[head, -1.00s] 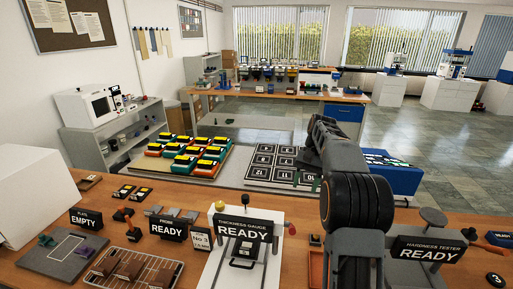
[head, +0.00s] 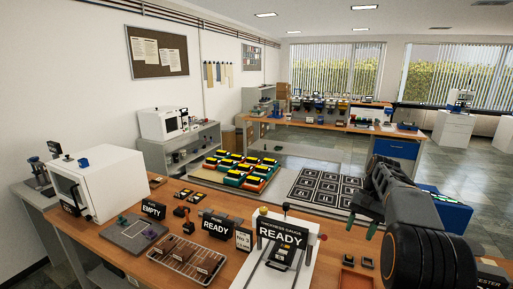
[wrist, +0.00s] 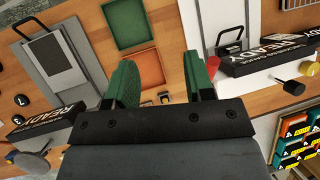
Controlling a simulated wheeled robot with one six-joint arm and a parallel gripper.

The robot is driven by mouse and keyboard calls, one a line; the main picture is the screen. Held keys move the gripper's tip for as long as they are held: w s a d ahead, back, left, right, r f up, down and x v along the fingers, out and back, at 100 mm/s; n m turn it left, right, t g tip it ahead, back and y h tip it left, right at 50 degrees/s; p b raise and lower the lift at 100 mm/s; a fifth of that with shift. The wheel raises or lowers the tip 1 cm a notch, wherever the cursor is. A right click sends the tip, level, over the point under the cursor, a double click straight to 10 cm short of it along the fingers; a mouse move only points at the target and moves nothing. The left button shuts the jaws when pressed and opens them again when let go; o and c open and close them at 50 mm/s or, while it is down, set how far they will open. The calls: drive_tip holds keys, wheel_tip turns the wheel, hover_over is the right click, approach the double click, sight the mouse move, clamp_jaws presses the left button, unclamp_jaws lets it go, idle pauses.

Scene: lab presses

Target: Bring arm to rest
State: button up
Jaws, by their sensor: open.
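My arm reaches over the bench from the lower right of the head view, its dark grey links bent over the wooden worktop. My gripper (wrist: 160,85) has two green fingers set well apart in the wrist view. The fingers are open and nothing is between them; the wooden bench shows below. In the head view my gripper's green fingertips show only in part, near the numbered mat.
The thickness gauge (head: 283,236) with its READY sign stands left of my arm. Shallow trays (wrist: 122,22) lie under my gripper. A white oven (head: 103,182), wire rack (head: 184,258) and coloured boxes (head: 240,172) stand left. A numbered mat (head: 318,190) lies behind the bench.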

wheel_tip(320, 180, down, 6)
drive_tip(key=s+a+t+h, duration=0.1)
drive_tip(key=t+h, duration=0.1)
drive_tip(key=s+a+n+t+h+b, duration=0.1)
drive_tip(key=s+a+n+t, duration=0.2)
drive_tip(key=s+a, duration=0.3)
drive_tip(key=s+a+n+t+h+b, duration=0.1)
drive_tip(key=s+a, duration=0.4)
drive_tip(key=s, duration=0.6)
drive_tip(key=shift+s+a+n+t+b, duration=0.4)
drive_tip(key=shift+n+t, duration=0.5)
drive_tip(key=shift+t, duration=0.3)
